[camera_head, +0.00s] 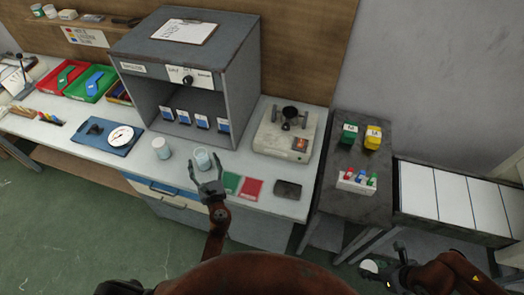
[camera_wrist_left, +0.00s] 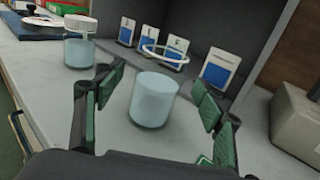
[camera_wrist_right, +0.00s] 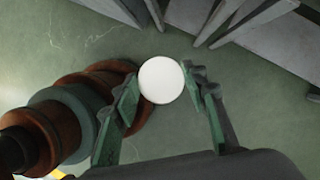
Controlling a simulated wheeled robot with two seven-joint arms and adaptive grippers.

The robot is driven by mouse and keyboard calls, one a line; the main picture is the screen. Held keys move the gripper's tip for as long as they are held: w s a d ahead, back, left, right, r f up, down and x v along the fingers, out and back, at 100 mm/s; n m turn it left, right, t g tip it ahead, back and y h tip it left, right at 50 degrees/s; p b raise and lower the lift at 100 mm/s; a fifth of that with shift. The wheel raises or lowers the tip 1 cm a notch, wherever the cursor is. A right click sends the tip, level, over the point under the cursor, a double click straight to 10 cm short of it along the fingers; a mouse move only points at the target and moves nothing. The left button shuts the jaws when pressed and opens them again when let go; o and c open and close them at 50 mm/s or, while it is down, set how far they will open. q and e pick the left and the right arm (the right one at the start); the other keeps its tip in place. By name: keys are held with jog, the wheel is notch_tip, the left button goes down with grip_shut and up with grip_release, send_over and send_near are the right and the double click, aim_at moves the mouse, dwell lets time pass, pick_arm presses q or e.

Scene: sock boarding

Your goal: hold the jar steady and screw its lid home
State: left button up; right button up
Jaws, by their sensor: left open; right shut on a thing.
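An open jar (camera_head: 202,160) with pale blue contents stands upright on the workbench. In the left wrist view the jar (camera_wrist_left: 154,102) shows a clear rim and no lid. My left gripper (camera_head: 207,172) is open at its front side, with one finger to either side of it in the wrist view and visible gaps. My right gripper (camera_head: 388,268) is shut on a round white lid (camera_head: 369,266), away from the bench over the floor. The lid's flat face (camera_wrist_right: 161,80) shows between its fingertips in the right wrist view.
A second jar (camera_head: 161,148) with a white lid stands left of the open jar. Green and red cards (camera_head: 251,188) and a dark tray (camera_head: 288,190) lie to its right. A grey cabinet (camera_head: 190,62) stands behind. A scale-like device (camera_head: 285,133) and a dark side table (camera_head: 350,198) are further right.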

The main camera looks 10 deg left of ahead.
aim_at(203, 162)
pick_arm(q)
jog(key=shift+x, duration=1.55)
jog(key=shift+c, duration=0.7)
jog(key=shift+d, duration=0.1)
jog(key=c, duration=1.4)
jog(key=shift+r, duration=0.2)
pick_arm(e)
jog(key=shift+r, duration=0.15)
